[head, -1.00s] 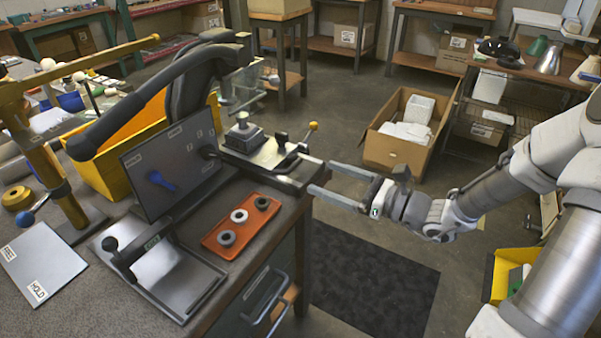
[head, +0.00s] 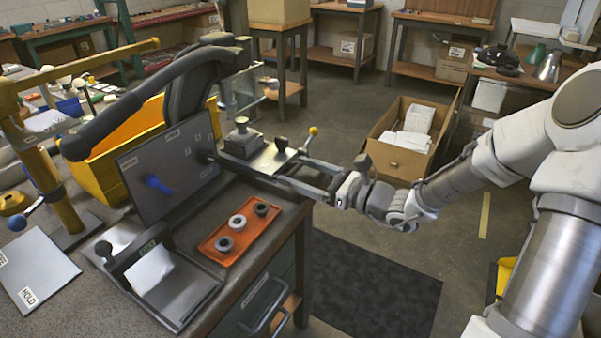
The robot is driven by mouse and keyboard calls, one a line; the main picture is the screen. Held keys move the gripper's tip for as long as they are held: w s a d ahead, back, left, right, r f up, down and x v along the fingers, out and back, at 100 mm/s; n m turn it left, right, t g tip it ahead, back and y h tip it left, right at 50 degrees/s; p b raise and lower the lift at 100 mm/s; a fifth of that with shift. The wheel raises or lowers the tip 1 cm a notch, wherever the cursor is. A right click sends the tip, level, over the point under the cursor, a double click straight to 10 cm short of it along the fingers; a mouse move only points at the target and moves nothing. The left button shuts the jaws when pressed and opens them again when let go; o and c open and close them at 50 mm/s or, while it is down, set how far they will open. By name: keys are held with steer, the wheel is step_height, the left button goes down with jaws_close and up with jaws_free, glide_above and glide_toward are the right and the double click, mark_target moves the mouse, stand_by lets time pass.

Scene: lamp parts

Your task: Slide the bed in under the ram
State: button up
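The bed (head: 270,161) is a bright metal plate on dark rails, jutting from the right side of the bench press (head: 190,85). A dark knob (head: 281,143) and a yellow-tipped lever (head: 313,131) stand at its outer end. A grey block with a short post (head: 241,138) sits at its inner end, beside the clear guard. I cannot make out the ram clearly; the press body and guard obscure that area. My gripper (head: 306,176) is at the outer end of the rails, its two fingers apart and pointing inward. I cannot tell whether they touch the bed.
An orange tray (head: 217,252) with three rings lies on the bench in front. A dark panel (head: 165,170) and the long press handle (head: 125,110) stand left. A yellow bin (head: 100,165) is behind. An open cardboard box (head: 400,160) stands on the floor at right.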

mark_target(283, 167)
steer(key=shift+s+a, duration=0.1)
jaws_close()
steer(key=shift+x, duration=2.05)
steer(key=shift+a, duration=0.1)
steer(key=o, duration=0.6)
jaws_free()
steer(key=shift+a, duration=0.1)
steer(key=shift+s+d, duration=0.15)
steer(key=shift+d, duration=0.3)
steer(key=p+v, duration=0.4)
steer(key=v, duration=1.2)
steer(key=shift+s+d, duration=0.2)
steer(key=shift+d, duration=0.05)
